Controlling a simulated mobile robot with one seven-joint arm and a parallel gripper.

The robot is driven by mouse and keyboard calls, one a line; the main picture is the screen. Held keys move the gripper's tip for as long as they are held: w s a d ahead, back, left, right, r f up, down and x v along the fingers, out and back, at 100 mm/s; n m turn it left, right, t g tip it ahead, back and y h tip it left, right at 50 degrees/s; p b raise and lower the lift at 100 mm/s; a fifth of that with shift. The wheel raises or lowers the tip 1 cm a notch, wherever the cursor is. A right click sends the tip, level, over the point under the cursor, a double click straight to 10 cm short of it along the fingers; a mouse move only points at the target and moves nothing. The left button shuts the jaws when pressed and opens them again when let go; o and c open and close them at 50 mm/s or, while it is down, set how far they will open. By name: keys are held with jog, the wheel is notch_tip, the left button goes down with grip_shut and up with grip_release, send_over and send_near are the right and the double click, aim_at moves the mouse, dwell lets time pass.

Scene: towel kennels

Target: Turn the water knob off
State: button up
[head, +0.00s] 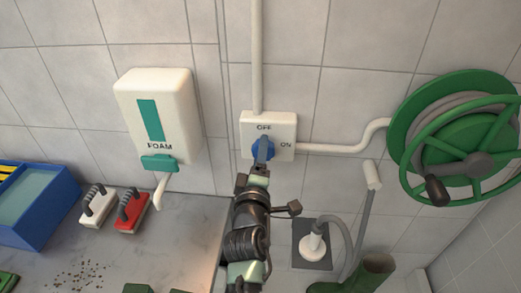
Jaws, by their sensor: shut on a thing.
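The water knob (257,150) is blue and sits on a white wall box (287,123) marked OFF at the top and ON at the right. A grey bar in front of the knob points up toward OFF, but I cannot tell whether it is the knob's pointer or part of my gripper. My gripper (263,158) is at the knob, reaching it from below, and is shut on it. My gripper and wrist hide the knob's lower part.
A green hose reel (437,119) hangs at the right, a white foam dispenser (180,92) at the left. A grey counter (180,240) holds a white brush (97,207), a red brush (131,219) and a blue bin (50,222). White pipes meet the box above and at right.

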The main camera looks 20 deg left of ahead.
jog(key=shift+n+p, duration=0.45)
jog(key=shift+n, duration=0.75)
jog(key=shift+f, duration=0.1)
jog(key=o, duration=1.3)
jog(key=shift+o, duration=0.2)
jog(key=shift+s, duration=0.1)
jog(key=p+v, duration=0.4)
jog(key=v, duration=0.8)
jog(key=shift+s, duration=0.4)
jog(key=shift+d, duration=0.1)
